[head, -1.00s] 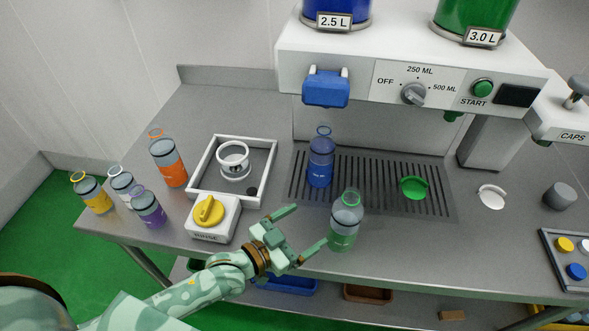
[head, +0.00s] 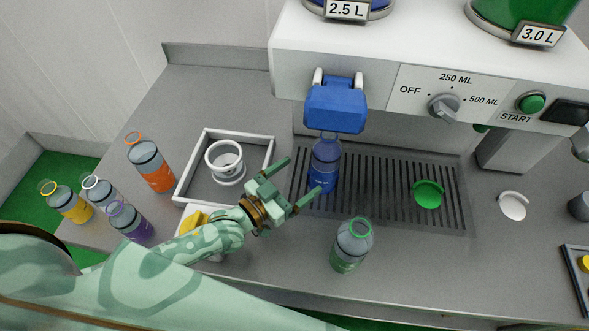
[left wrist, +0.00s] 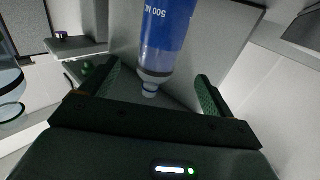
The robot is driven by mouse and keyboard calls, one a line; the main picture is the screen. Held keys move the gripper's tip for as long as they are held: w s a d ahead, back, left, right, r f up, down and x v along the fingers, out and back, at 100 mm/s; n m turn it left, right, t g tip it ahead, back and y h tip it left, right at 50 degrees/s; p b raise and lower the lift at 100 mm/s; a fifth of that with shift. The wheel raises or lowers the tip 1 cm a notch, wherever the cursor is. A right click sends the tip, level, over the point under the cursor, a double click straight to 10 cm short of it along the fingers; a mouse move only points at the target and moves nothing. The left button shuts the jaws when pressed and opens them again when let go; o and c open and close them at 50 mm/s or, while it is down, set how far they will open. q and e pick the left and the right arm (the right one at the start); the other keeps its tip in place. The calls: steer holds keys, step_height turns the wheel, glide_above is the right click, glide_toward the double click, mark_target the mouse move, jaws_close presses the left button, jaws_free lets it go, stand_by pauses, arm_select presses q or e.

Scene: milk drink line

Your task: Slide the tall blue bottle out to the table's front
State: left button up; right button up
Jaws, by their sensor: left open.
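The tall blue bottle (head: 326,152) stands upright on the drip grate, under the blue dispensing head (head: 335,107). My left gripper (head: 304,174) is open and empty, just left of the bottle, with its fingers pointing toward it. The front fingertip overlaps the bottle's lower part in the head view; contact cannot be told. In the left wrist view the blue bottle (left wrist: 165,38), marked 500 ML, appears upside down ahead of and between the spread fingers (left wrist: 155,90). My right gripper is not in view.
A green-ringed bottle (head: 351,246) stands on the table in front of the grate (head: 395,180). A green cap (head: 428,194) lies on the grate. A white-rimmed tray (head: 187,182) and several bottles, including an orange one (head: 157,176), are at left.

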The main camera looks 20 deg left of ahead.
mark_target(324, 168)
arm_select(q)
steer(key=shift+w+d, duration=0.25)
steer(key=shift+w, duration=0.15)
steer(key=b+x, duration=0.1)
steer(key=x, duration=0.9)
steer(key=shift+w+d+r+b, duration=0.1)
steer(key=shift+w+d+b, duration=0.15)
steer(key=shift+w+b, duration=0.1)
steer(key=shift+c, duration=1.2)
steer(key=c, duration=1.2)
steer(key=s+p, duration=0.2)
steer(key=s, duration=0.2)
steer(key=shift+s+a+r+p, duration=0.15)
steer(key=shift+a+p, duration=0.2)
steer(key=shift+p, duration=0.05)
steer(key=shift+c, duration=0.2)
steer(key=shift+s+a+p, duration=0.15)
steer(key=shift+s+p, duration=0.15)
steer(key=shift+s, duration=0.55)
